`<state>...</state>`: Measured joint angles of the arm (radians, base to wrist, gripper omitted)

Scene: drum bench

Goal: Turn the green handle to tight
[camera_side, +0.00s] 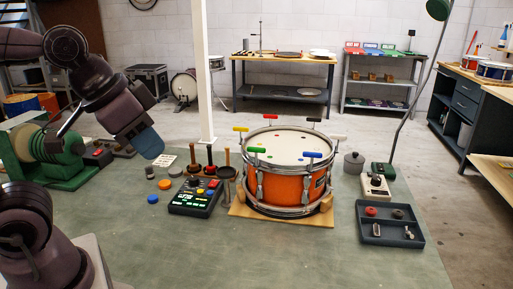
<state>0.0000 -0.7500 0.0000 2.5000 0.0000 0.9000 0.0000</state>
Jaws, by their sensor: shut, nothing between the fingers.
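The green handle (257,150) is a small T-shaped key at the front left of the rim of an orange drum (272,183). It stands on the drum's near edge; how tight it is cannot be seen. My gripper (151,146) hangs to the left of the drum, well apart from the green handle. Its blue end points down and to the right, shut and empty.
A control box (195,198) and wooden-handled tools (227,160) stand left of the drum. A grey tray (390,232) lies right. The front bench is clear.

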